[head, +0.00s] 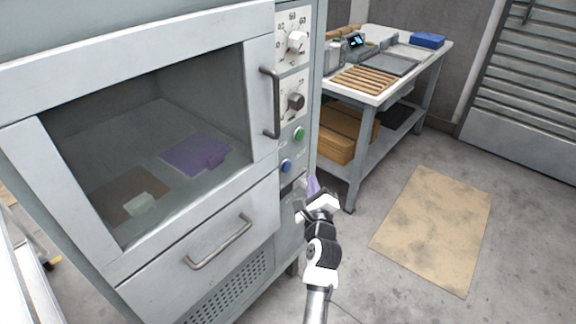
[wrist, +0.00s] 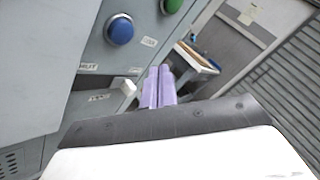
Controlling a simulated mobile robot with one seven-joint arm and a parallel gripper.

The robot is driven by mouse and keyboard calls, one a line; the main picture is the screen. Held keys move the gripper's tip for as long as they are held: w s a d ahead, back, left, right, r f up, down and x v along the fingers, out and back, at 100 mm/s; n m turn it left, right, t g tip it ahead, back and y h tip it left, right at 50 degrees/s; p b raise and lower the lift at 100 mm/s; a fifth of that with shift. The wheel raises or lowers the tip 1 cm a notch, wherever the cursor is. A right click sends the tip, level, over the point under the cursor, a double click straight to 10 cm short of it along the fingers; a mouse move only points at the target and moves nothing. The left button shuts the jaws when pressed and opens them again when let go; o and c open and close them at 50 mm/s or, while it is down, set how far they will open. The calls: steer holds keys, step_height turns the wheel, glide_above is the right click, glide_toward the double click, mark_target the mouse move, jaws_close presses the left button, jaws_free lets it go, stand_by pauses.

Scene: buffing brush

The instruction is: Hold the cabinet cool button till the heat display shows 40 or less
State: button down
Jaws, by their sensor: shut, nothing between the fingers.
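The cabinet (head: 150,50) is a large grey unit with a glass door. Its right control strip carries a green button (head: 299,134) above a blue button (head: 286,166). Both also show in the wrist view, the blue button (wrist: 119,29) large and the green button (wrist: 171,4) cut by the top edge.
Two dials, the upper (head: 297,42) and lower (head: 295,101), and a vertical door handle (head: 270,102) are above the buttons. A drawer handle (head: 218,242) juts out low. A workbench (head: 432,62) stands behind right; a tan mat (head: 435,230) lies on open floor.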

mark_target(286, 167)
steer(key=shift+w+a+p, duration=0.65)
steer(key=shift+w+a, duration=0.2)
steer(key=shift+a, duration=0.25)
steer(key=shift+w+a+p, duration=0.6)
steer(key=shift+w+a, duration=0.2)
steer(key=shift+a, duration=0.3)
steer(key=shift+a+r, duration=0.1)
steer(key=shift+a, duration=0.05)
stand_by(0.3)
steer(key=shift+w+a+p, duration=0.25)
steer(key=shift+p, duration=0.3)
steer(key=shift+w+a+p, duration=0.3)
steer(key=shift+a+p, duration=0.1)
steer(key=shift+p, duration=0.05)
stand_by(4.4)
